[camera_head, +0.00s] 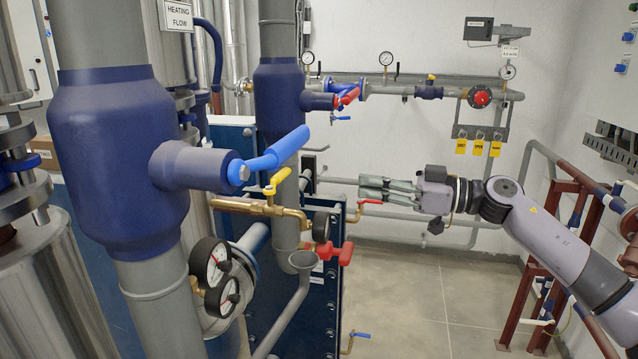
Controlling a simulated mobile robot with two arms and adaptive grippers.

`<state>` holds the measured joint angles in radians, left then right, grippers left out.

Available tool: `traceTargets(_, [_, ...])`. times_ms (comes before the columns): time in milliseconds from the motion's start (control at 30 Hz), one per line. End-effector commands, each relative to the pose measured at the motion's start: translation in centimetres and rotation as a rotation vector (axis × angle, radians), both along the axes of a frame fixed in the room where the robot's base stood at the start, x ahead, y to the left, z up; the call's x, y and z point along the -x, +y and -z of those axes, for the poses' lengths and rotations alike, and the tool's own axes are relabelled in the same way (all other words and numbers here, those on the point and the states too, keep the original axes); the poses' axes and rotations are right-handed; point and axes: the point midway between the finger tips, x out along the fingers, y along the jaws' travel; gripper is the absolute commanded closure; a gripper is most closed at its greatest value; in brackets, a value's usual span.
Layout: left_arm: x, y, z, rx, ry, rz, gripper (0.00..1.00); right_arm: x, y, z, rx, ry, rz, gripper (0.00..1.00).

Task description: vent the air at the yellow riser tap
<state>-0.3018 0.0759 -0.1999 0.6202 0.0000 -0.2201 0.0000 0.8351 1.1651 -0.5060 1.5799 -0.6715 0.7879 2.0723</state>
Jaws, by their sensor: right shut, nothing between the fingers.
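The yellow tap handle (278,180) sits on a brass valve with a brass pipe (245,206), beside the large blue-and-grey riser (115,150) left of centre. The handle slants up to the right. An open grey funnel (304,260) on a drain pipe stands below the brass outlet. My right gripper (362,188) comes in from the right, pointing left, with its fingers together and empty. In the picture it is to the right of the yellow handle, with a clear gap between them. My left gripper is out of view.
A blue lever (275,155) lies just above the yellow handle. A red-handled valve (371,202) is just below my right fingertips. Gauges (210,262) hang at lower left. Red-handled valve (346,252) is near the funnel. The floor (410,290) at centre right is clear.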

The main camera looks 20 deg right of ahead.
Motion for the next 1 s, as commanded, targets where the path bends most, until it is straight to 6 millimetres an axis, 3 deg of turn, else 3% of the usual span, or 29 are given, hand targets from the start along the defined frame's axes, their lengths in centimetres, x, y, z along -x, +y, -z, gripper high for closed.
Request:
traceTargets(267, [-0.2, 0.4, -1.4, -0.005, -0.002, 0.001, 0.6, -1.8, 2.6, -0.4, -0.022, 0.016, -0.003, 1.0])
traceTargets(700, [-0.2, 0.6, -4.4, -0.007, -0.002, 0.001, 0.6, -7.1, 9.6, -0.4, -0.019, 0.016, -0.001, 1.0])
traceTargets(1000, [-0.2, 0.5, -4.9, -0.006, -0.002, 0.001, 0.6, -8.3, 11.3, 0.0, -0.016, 0.016, 0.0, 1.0])
